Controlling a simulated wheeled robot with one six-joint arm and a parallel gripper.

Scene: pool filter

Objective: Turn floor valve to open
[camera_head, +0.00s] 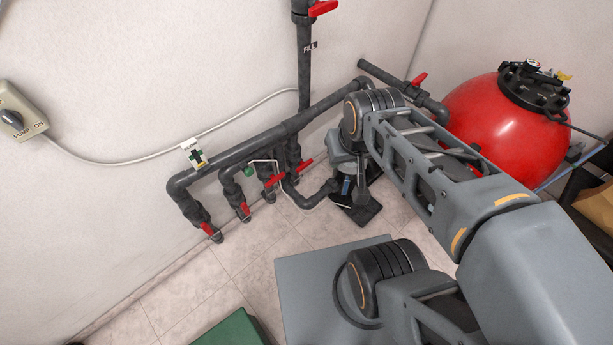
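Several dark grey pipes with red-handled valves run along the wall and down to the floor. The low valves include a far-left one (207,229), one beside it (244,210), one in the middle (275,180) and one to its right (304,165). I cannot tell which is the floor valve, or whether any is open. My arm reaches in from the lower right toward the right end of the pipes. I cannot make out my gripper's fingers; they seem hidden by the arm.
A red filter tank (490,125) stands at the right. A pump (357,195) is partly hidden behind my arm. A switch box (20,112) is on the left wall, with a cable (130,160). A green box (232,330) is at the bottom. Tiled floor (180,290) at the left is clear.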

